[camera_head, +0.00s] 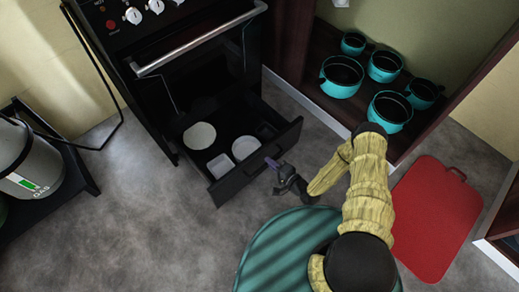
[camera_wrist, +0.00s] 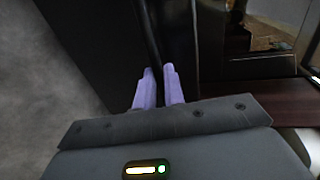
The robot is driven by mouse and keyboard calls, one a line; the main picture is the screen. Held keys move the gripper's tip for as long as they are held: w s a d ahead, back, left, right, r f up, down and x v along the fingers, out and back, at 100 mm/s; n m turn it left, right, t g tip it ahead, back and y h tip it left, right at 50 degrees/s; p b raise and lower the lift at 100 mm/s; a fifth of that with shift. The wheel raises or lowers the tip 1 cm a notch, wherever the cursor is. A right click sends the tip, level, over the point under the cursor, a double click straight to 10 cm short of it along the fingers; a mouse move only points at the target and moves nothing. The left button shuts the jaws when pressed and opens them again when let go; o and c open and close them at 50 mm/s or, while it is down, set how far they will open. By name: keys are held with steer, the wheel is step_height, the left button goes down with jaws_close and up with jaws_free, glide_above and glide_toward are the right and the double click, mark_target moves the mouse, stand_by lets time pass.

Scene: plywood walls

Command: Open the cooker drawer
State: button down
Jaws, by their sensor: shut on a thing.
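The black cooker (camera_head: 205,75) stands at the top centre in the head view. Its low drawer (camera_head: 228,183) is pulled out, with white dishes (camera_head: 222,166) showing inside. The drawer's dark handle (camera_head: 259,160) is on its front face. My gripper (camera_head: 272,164) is at the handle on the drawer front, with its two pale purple fingers shut on it. In the wrist view the fingers (camera_wrist: 159,78) point at a dark surface and stand close together.
A low open cabinet (camera_head: 330,102) with several teal pots (camera_head: 387,67) stands right of the cooker. A red board (camera_head: 438,215) lies on the floor at right. A grey gas bottle (camera_head: 32,160) stands on a dark stand at left. Grey floor is clear left of the drawer.

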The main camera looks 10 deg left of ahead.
steer(key=shift+f+v, duration=0.2)
steer(key=shift+v, duration=0.7)
steer(key=shift+f+v, duration=0.15)
steer(key=shift+v, duration=0.7)
steer(key=c, duration=1.5)
jaws_free()
steer(key=p+v, duration=0.4)
steer(key=v, duration=1.3)
steer(key=shift+s+d, duration=0.15)
steer(key=shift+d, duration=0.05)
